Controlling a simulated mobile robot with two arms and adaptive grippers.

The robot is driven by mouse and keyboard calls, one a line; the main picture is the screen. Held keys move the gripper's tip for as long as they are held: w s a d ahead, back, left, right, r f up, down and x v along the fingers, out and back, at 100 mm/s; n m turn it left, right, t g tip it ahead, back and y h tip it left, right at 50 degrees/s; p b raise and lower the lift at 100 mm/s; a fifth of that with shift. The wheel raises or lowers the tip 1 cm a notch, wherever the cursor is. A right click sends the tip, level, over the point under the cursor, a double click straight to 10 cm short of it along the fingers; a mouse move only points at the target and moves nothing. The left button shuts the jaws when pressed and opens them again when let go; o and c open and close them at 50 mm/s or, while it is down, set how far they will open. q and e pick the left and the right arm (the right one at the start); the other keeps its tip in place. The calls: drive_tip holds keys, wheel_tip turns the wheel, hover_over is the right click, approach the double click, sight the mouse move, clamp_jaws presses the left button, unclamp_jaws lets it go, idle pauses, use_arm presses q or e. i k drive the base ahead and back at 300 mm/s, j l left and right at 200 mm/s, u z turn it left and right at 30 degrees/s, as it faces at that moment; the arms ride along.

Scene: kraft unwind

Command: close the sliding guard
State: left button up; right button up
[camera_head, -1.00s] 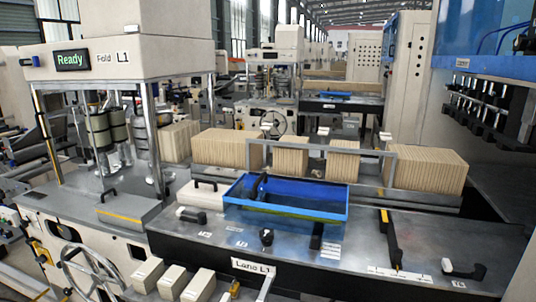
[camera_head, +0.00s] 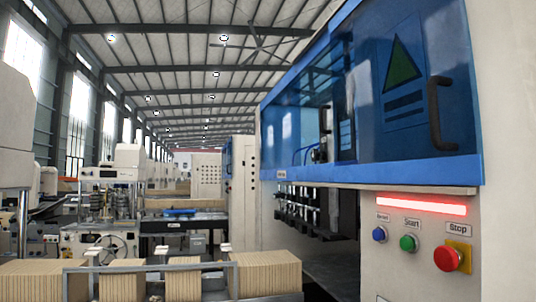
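The sliding guard (camera_head: 395,150) is a blue see-through panel in a blue frame on the front of the large cream machine at the right. A dark upright handle (camera_head: 440,112) is on its right part, beside a triangle sign. Neither of my grippers is in view.
Below the guard at the right are a lit red bar (camera_head: 420,205), a blue button (camera_head: 379,234), a green button (camera_head: 409,243) and a red stop button (camera_head: 448,258). Stacks of kraft bundles (camera_head: 265,272) stand behind a grey rail at the lower left.

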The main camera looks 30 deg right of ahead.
sight(461, 170)
drive_tip(key=z, duration=1.7)
